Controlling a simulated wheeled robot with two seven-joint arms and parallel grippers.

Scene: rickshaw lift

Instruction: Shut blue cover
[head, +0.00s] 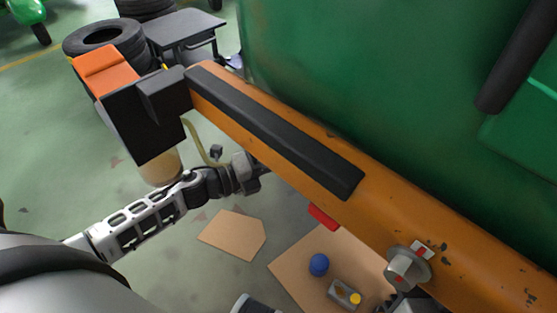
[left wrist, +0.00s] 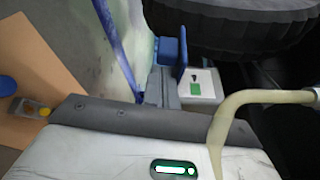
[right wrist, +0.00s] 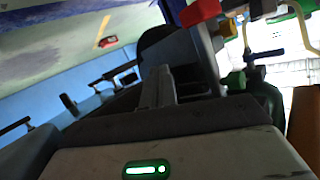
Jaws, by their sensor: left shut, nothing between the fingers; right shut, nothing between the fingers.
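In the left wrist view, a blue upright flap (left wrist: 183,47) stands at the edge of a small pale box with a green mark (left wrist: 200,88). It looks like the blue cover, raised. A second blue piece (left wrist: 168,50) is just left of it. My left gripper (left wrist: 157,84) is shut and empty, its tip close to the box; I cannot tell if they touch. In the head view, my left gripper (head: 245,174) is beside the orange beam, its tips partly hidden. My right gripper (right wrist: 157,85) is shut and empty in the right wrist view, below a grey bar with a red end.
An orange beam with a black pad (head: 275,130) crosses the head view before a green body (head: 370,90). A tyre (left wrist: 235,25) hangs above the box. A beige hose (left wrist: 222,120) curves close to my left gripper. Cardboard (head: 295,270) lies on the floor with a blue cap (head: 319,264).

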